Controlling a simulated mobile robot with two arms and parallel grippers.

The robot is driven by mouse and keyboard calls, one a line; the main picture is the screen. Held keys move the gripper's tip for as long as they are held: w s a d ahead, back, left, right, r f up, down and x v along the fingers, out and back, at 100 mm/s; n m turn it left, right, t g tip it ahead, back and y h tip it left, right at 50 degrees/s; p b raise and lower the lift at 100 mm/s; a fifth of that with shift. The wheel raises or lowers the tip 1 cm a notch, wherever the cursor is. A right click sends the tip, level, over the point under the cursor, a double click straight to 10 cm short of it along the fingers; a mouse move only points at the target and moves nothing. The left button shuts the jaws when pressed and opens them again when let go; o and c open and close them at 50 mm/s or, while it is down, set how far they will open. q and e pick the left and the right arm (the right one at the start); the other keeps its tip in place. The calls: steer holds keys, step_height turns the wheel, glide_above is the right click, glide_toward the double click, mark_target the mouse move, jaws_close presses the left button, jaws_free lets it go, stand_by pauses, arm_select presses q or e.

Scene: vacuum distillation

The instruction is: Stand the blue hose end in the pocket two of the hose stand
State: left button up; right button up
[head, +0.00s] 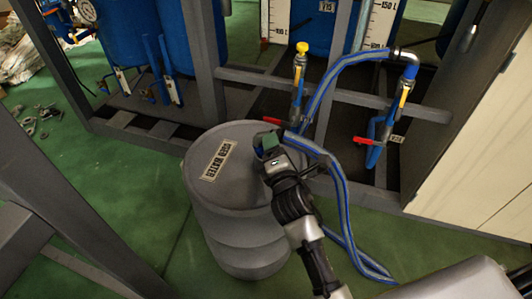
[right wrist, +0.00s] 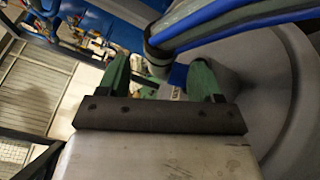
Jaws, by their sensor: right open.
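The blue striped hose (head: 340,190) runs from beside my right gripper down to the floor on the right of the grey drum. In the right wrist view, blue hose (right wrist: 205,28) with a dark collar (right wrist: 157,55) lies just beyond the fingertips. My right gripper (head: 268,144) is over the drum's top; its two green fingers (right wrist: 160,78) are apart. I cannot tell whether the collar is between them or past them. The hose stand and its pocket two cannot be made out. My left gripper is not in view.
The grey drum (head: 240,235) with a label stands under my right arm. Behind it is a grey frame (head: 325,98) with blue pipes and red-handled valves (head: 365,141). A pale cabinet (head: 480,150) stands at right.

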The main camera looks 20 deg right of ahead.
steer(key=w, duration=0.5)
steer(key=shift+d+b, duration=0.4)
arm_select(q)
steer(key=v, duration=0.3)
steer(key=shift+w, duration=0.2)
arm_select(e)
steer(key=shift+r, duration=0.1)
jaws_close()
